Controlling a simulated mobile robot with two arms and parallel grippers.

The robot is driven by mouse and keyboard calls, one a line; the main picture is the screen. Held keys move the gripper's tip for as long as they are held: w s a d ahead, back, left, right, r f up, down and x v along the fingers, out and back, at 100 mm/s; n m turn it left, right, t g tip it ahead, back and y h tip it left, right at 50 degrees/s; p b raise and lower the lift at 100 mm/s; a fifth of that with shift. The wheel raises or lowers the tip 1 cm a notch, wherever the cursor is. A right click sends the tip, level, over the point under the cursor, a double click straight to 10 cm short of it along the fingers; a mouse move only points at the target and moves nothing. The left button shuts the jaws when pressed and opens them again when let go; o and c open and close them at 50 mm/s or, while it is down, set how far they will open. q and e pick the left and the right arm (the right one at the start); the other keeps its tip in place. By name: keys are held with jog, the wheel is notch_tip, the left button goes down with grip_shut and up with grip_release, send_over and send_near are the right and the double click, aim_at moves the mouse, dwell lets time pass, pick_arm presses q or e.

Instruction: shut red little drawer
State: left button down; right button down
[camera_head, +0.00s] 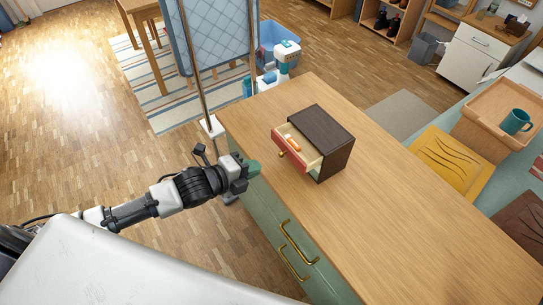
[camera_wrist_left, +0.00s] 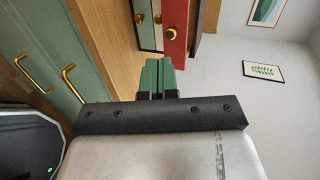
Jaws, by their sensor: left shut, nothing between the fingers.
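The little drawer (camera_head: 288,152) has a red front and a round brass knob, and sticks out of a small dark brown box (camera_head: 322,136) on the wooden counter. An orange and white item (camera_head: 293,144) lies inside it. In the left wrist view the red front (camera_wrist_left: 174,22) shows ahead at the top with its knob. My left gripper (camera_head: 252,168), with green fingertips, is shut and empty, to the left of the drawer front and apart from it. Its fingertips also show in the left wrist view (camera_wrist_left: 157,76). My right gripper is not in view.
The wooden counter (camera_head: 400,205) is bare to the right of the box. Its green cabinet front (camera_head: 290,235) has brass handles below my gripper. A tray (camera_head: 500,105) with a teal mug (camera_head: 515,122) stands far right.

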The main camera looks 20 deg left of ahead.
aim_at(288, 149)
pick_arm(q)
jog(key=r+x, duration=0.1)
jog(key=x, duration=0.5)
jog(key=shift+w+d+p, duration=0.25)
jog(key=shift+w+p, duration=0.1)
jog(key=shift+p, duration=0.05)
jog(key=w+d+b, duration=0.1)
jog(key=w+d, duration=0.3)
jog(key=w, duration=0.1)
jog(key=shift+w+d+f+b, duration=0.1)
jog(key=shift+w+b, duration=0.1)
jog(key=shift+b, duration=0.2)
